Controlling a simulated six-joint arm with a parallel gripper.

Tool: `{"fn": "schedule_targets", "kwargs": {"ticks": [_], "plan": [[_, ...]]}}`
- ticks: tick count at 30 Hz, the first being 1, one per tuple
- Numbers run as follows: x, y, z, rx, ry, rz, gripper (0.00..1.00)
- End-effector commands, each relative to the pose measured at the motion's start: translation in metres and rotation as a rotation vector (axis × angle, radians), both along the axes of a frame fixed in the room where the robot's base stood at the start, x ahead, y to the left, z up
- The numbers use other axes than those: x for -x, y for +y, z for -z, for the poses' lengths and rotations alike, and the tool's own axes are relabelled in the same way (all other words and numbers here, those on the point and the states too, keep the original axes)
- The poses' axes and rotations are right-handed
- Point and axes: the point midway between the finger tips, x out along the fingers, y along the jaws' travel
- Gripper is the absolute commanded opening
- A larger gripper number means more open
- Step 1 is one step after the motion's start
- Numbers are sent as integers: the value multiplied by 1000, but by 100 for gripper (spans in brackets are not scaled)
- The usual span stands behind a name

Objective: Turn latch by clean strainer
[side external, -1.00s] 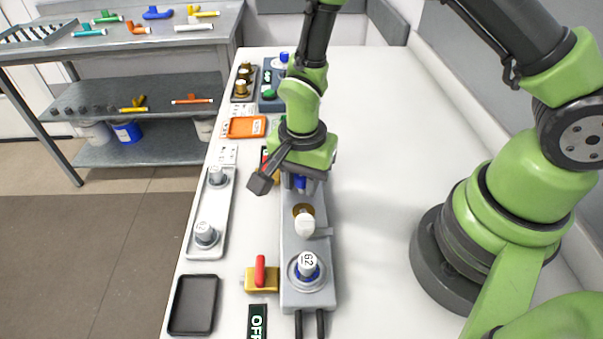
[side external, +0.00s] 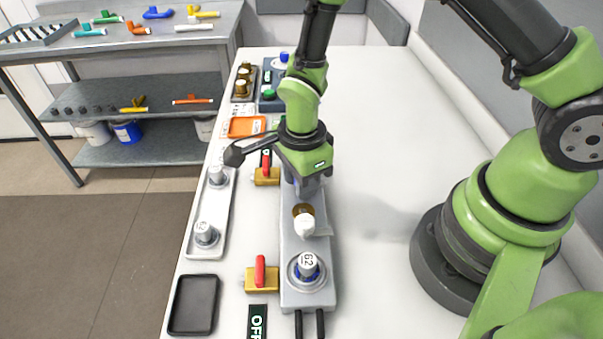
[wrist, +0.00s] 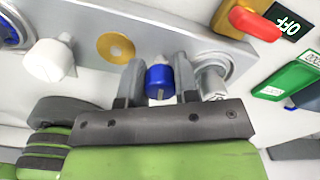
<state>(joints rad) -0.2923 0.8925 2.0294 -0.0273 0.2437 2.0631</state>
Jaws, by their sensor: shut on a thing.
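My gripper (side external: 305,188) points down over the far part of a long grey plate (side external: 291,245). In the wrist view its two fingers stand on either side of a blue knob (wrist: 158,83) with a pale mark and are shut on it. This knob is probably the latch. Beside it are a gold disc (wrist: 115,47) and a metal cylinder (wrist: 212,84). A white rounded piece (side external: 304,226) stands near the middle of the plate; it also shows in the wrist view (wrist: 50,60). I cannot tell which part is the clean strainer.
A metal cup labelled 62 (side external: 307,268) stands on the plate's near end. Red-handled valves (side external: 261,273) and an OFF sign (side external: 258,321) lie left of the plate. A tray with two cylinders (side external: 209,215) and a black tray (side external: 194,305) are further left. The table's right is clear.

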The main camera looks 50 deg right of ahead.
Motion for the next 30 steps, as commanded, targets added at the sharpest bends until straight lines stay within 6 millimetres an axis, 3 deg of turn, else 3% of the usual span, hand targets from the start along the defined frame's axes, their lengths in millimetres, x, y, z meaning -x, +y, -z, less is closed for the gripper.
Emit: {"fn": "schedule_targets", "kwargs": {"ticks": [4, 5, 7, 17, 30], "plan": [[5, 0, 1, 5, 19, 2, 6], [5, 0, 1, 5, 19, 1, 31], [5, 0, 1, 5, 18, 1, 47], [2, 0, -3, 2, 9, 0, 47], [1, 0, -48, 1, 4, -1, 47]]}}
